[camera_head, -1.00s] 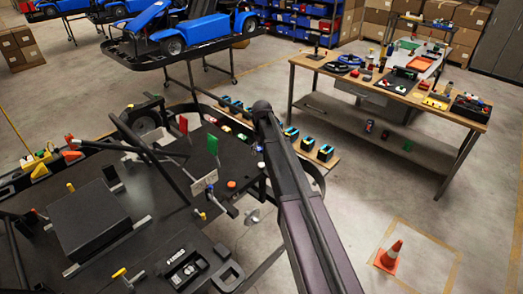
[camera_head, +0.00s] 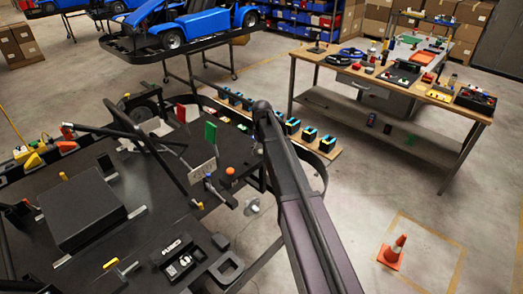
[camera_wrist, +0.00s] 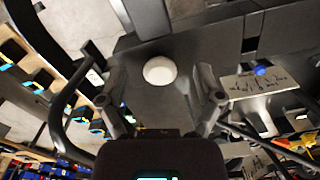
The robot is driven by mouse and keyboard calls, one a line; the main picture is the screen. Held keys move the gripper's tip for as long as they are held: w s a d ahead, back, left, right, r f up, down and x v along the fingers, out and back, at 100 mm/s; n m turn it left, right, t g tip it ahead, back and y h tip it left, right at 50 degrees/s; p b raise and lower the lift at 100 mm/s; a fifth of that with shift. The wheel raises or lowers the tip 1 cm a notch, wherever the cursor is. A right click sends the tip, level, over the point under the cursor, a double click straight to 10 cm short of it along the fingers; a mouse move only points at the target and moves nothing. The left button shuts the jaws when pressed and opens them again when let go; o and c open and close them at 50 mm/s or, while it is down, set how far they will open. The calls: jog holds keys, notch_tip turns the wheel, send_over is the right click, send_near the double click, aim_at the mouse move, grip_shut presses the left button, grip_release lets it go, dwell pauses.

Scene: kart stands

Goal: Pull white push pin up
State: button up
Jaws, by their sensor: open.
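The white push pin (camera_wrist: 159,70) shows in the wrist view as a round white cap on a dark grey surface. My gripper (camera_wrist: 160,76) is open, with one finger to the left of the cap and one to the right. A gap shows on each side, and the cap lies between the fingertips in the picture. How far the fingertips are above it I cannot tell. The pin's shaft is hidden under its cap. In the head view I cannot make out the pin or my fingers; my arm covers that area.
A blue knob (camera_wrist: 261,70) and a pale marked plate (camera_wrist: 258,86) are right of the gripper. In the head view, an orange knob (camera_head: 230,171) and a green flag (camera_head: 211,132) stand on the black kart platform. A workbench (camera_head: 340,103) and a cone (camera_head: 393,252) are farther right.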

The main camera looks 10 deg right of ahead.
jog(key=shift+f, duration=0.45)
grip_shut()
jog(key=shift+r+p, duration=0.45)
jog(key=shift+r, duration=0.25)
dwell(0.4)
jog(key=shift+c, duration=0.2)
grip_release()
jog(key=shift+f, duration=0.25)
